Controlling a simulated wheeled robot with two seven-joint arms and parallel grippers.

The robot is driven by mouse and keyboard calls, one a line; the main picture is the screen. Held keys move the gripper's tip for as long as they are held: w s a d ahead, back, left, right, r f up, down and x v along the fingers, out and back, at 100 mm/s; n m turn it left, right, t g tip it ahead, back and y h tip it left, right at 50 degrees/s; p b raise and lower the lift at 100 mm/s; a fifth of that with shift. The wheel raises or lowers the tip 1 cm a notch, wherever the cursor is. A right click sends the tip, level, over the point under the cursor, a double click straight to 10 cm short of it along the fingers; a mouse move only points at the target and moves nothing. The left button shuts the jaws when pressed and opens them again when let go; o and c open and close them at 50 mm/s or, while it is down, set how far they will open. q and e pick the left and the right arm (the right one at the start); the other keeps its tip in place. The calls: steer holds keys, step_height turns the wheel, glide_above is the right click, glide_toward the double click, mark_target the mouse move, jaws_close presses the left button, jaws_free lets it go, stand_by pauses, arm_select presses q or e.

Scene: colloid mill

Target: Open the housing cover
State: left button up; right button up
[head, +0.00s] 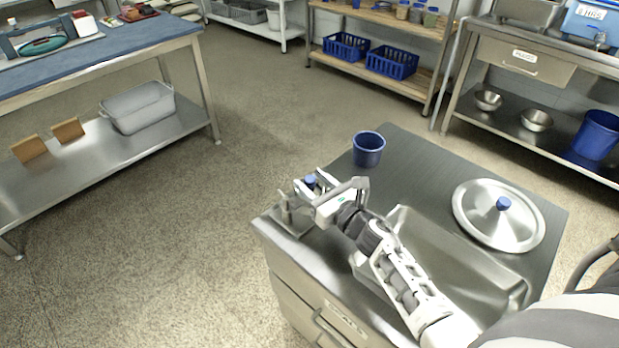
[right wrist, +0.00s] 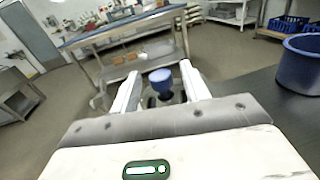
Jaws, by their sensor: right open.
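A small metal fixture (head: 287,215) stands at the left corner of the grey-topped cabinet. A blue knob (head: 309,181) shows close to it, and the knob (right wrist: 160,77) is also in the right wrist view. My right gripper (head: 306,190) is open, with its fingers on either side of the blue knob; I cannot tell whether they touch it. The gripper partly hides the fixture. A round metal lid (head: 485,222) with its own blue knob lies on the right of the cabinet top. I cannot tell which part is the housing cover. My left gripper is not seen.
A blue cup (head: 368,149) stands at the cabinet's back edge, close to my right gripper. A steel basin (head: 455,262) is sunk in the cabinet top (head: 420,165) beneath my right arm. A blue-topped bench (head: 100,65) stands at the left, with open floor between.

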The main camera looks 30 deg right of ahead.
steer(key=shift+w+a, duration=0.15)
steer(key=shift+w, duration=0.7)
jaws_close()
